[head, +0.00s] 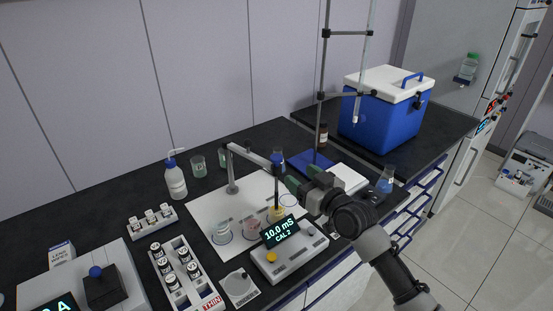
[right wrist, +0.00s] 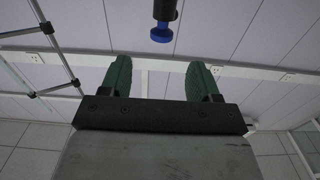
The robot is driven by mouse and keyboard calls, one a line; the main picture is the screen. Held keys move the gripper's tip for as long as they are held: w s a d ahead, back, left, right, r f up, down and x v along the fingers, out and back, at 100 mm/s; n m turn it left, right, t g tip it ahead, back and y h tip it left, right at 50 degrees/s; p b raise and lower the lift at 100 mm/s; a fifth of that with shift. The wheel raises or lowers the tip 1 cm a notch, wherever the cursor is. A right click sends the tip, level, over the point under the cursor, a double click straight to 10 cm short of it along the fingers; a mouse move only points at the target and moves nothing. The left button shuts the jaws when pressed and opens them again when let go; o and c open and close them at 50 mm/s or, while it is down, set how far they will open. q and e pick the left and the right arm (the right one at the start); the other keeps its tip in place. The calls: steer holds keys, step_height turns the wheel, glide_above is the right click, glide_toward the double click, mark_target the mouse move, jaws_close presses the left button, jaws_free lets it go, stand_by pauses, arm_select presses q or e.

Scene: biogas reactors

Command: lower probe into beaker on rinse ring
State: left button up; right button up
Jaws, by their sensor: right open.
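The dark probe (head: 276,192) hangs upright from the stand's arm (head: 250,155), with a blue cap on top. Its lower end overlaps the beaker of yellow liquid (head: 277,214); I cannot tell how deep it sits. A pink beaker (head: 253,229) and a paler beaker (head: 223,230) stand to the left on ringed spots of the white mat (head: 205,207). The ring labels are too small to read. My right gripper (head: 290,179) is open and empty beside the probe. In the right wrist view, the blue cap (right wrist: 161,33) is beyond the open fingertips. My left gripper is not in view.
The meter (head: 289,250) reads 10.0 mS CAL 2 in front of the beakers. A vial rack (head: 188,278), wash bottle (head: 176,181) and small vial tray (head: 152,222) stand left. A notebook (head: 345,176), flask (head: 386,180) and blue cooler (head: 383,115) stand right.

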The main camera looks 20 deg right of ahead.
mark_target(281, 162)
steer(key=p+x, duration=0.1)
steer(key=x, duration=0.9)
steer(key=shift+a, duration=0.2)
steer(key=shift+c, duration=0.2)
